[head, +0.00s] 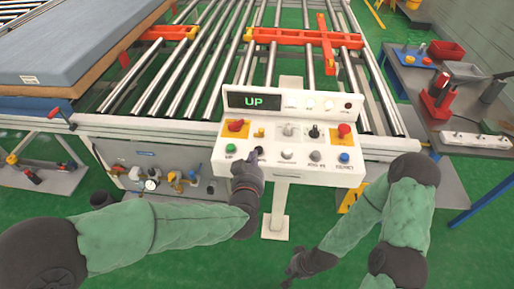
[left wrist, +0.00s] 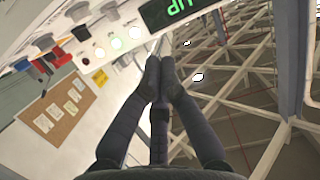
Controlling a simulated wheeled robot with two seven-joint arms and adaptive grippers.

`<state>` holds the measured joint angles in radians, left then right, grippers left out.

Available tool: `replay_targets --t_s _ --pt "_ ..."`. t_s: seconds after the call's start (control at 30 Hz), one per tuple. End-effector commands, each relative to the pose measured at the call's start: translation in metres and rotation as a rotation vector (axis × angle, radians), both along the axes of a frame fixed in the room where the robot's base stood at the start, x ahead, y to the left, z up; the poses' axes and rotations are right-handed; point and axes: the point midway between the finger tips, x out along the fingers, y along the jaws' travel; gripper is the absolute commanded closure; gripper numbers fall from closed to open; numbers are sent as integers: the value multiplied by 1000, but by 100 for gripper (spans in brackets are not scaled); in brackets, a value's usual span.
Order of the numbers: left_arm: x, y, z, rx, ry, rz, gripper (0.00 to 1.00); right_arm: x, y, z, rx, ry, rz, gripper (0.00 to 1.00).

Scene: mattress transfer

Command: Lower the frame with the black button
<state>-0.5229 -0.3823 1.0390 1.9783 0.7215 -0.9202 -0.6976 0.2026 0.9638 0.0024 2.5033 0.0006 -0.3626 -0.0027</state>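The white control panel (head: 325,172) stands on a post and its display (head: 252,101) reads UP in green. My left gripper (head: 258,152) is at the panel's lower row, just right of the green button (head: 231,148). Its fingers are together in the left wrist view (left wrist: 157,62), with nothing seen between them. The black button seems to be at the fingertips and is mostly hidden; I cannot tell whether they touch it. The roller frame (head: 205,70) with orange-red bars (head: 300,38) lies behind the panel. My right gripper (head: 297,264) hangs low right of the post; its fingers are unclear.
The panel also carries a blue button (head: 345,157), a red button (head: 344,129), a red switch (head: 236,126) and several knobs. A blue-grey mattress (head: 75,50) lies at the upper left. A grey side table (head: 430,105) with red bins stands at the right.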

Motion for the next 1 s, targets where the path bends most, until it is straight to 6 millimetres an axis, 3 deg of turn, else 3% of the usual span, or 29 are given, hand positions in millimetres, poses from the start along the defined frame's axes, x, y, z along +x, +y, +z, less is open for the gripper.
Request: replay_targets --t_s 0.27,0.8,1.0 --pt "10 0 -4 -1 1 1 100 0 0 -5 0 0 0 100" --pt "101 -3 -30 -1 2 1 100 0 0 -40 0 0 0 100" --pt "97 -4 -57 -1 2 -1 100 0 0 -54 0 0 0 100"
